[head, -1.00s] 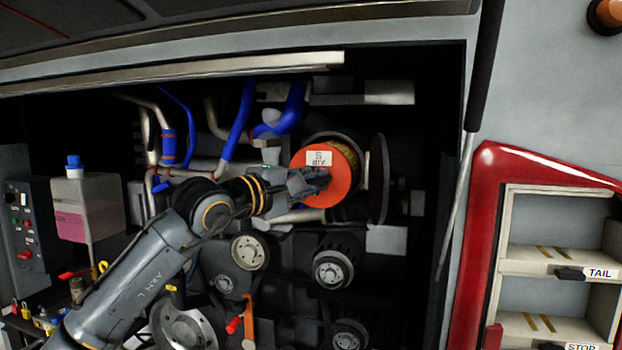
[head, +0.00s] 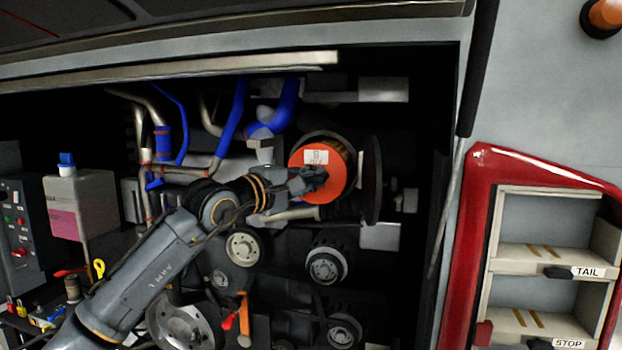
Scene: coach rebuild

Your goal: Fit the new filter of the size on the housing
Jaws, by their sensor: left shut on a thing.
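The filter (head: 309,187) has an orange-red end face with a white label and a tan pleated side. It sits at the mouth of the dark round housing (head: 323,136), with part of its side showing inside the rim. How deep it sits is hard to tell. My left gripper (head: 318,181) is shut on the filter at its end face, reaching in from the lower left. The label's print is too small to read surely. A dark round cover (head: 373,181) stands open to the right of the housing. My right gripper is not in view.
Blue hoses (head: 234,120) and metal pipes run left and above the filter. Pulleys (head: 327,266) lie below it. A red-framed light panel (head: 477,220) is at right.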

